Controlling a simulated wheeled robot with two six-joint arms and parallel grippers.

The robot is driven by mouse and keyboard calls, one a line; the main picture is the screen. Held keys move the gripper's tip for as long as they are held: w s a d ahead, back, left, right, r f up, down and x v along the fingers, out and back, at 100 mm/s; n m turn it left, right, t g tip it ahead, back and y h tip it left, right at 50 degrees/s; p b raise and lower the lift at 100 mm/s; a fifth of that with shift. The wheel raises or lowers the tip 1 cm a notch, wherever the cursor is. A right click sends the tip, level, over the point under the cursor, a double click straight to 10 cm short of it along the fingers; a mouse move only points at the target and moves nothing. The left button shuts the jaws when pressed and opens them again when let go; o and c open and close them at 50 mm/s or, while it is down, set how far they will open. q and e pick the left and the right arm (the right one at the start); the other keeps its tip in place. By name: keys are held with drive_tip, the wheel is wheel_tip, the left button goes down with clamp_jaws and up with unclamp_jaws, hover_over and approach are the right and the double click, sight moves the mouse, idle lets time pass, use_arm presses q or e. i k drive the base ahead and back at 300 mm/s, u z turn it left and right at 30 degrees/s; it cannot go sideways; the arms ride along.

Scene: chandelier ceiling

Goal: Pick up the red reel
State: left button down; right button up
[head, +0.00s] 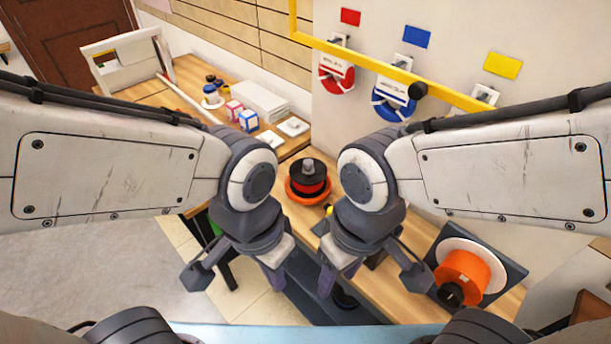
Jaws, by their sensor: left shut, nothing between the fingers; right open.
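A reel with a red band and black flanges (308,179) sits on an orange round base on the wooden table, centre of the head view, beyond and between my two wrists. A red-and-white reel (337,80) hangs on the wall under a red card; I cannot tell which of the two is the task's red reel. My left gripper (273,282) is shut and empty, pointing down in front of the table reel and apart from it. My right gripper (326,282) is open and empty, to its right; its fingers are partly hidden by its own body.
A blue-and-white reel (393,105) hangs on the wall behind a yellow rail (385,62). An orange reel (468,274) stands on a dark plate at the right. Small boxes (248,121) and white pads stand on the back-left table. My arms cover both sides.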

sight(308, 174)
drive_tip(key=k, duration=1.25)
drive_tip(key=u, duration=0.75)
drive_tip(key=i, duration=0.75)
drive_tip(key=u, duration=0.45)
drive_tip(key=i, duration=0.75)
drive_tip(key=z, duration=0.7)
drive_tip(key=i, duration=0.9)
drive_tip(key=z, duration=0.9)
